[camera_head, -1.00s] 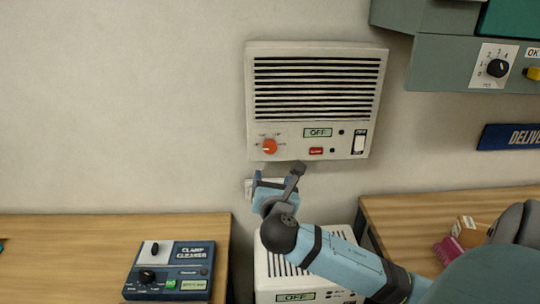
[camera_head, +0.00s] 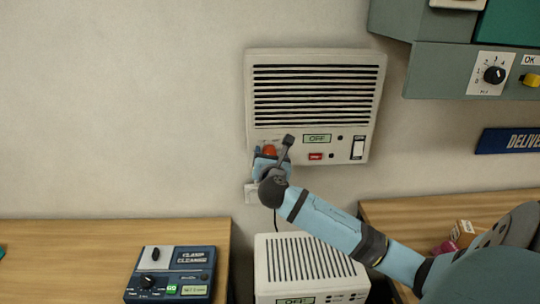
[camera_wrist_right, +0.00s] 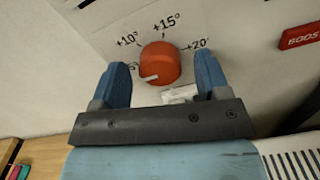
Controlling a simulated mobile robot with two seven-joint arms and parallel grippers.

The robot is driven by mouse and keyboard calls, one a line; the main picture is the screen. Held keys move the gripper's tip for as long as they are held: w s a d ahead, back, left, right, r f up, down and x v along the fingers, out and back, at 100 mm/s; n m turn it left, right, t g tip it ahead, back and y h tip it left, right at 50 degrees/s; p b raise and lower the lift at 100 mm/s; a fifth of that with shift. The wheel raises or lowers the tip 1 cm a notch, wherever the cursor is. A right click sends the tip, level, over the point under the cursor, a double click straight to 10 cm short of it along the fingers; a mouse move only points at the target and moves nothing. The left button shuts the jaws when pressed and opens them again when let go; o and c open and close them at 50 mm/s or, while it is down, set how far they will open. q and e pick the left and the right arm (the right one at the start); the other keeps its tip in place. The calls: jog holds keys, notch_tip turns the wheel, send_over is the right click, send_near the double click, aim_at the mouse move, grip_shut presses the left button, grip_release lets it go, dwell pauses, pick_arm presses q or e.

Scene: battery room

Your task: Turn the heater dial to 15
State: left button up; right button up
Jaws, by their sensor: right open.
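The white wall heater (camera_head: 315,105) has an orange-red dial (camera_head: 269,150) at its lower left and a display reading OFF (camera_head: 317,139). In the right wrist view the round dial (camera_wrist_right: 160,62) is ringed by marks 5°, +10°, +15° and +20°. Its white pointer line (camera_wrist_right: 149,78) points to the lower left, below the 5° mark. My right gripper (camera_head: 272,157) is at the dial, covering part of it in the head view. In the wrist view its blue fingers (camera_wrist_right: 163,76) are open on either side of the dial, with gaps showing. My left gripper is out of view.
A red BOOST button (camera_wrist_right: 300,37) lies right of the dial. A white switch (camera_head: 358,147) is at the heater's lower right. A second white unit (camera_head: 310,265) stands below. A clamp cleaner box (camera_head: 170,274) sits on the left table; a grey panel (camera_head: 430,70) hangs upper right.

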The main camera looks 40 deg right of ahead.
jog(key=shift+c, duration=0.2)
jog(key=c, duration=0.9)
jog(key=shift+m, duration=0.3)
jog(key=shift+f+m+b, duration=0.15)
jog(key=shift+m+b, duration=0.55)
jog(key=shift+m, duration=5.05)
jog(key=shift+f+m+b, duration=0.1)
jog(key=shift+m+b, duration=0.6)
jog(key=shift+m, duration=5.05)
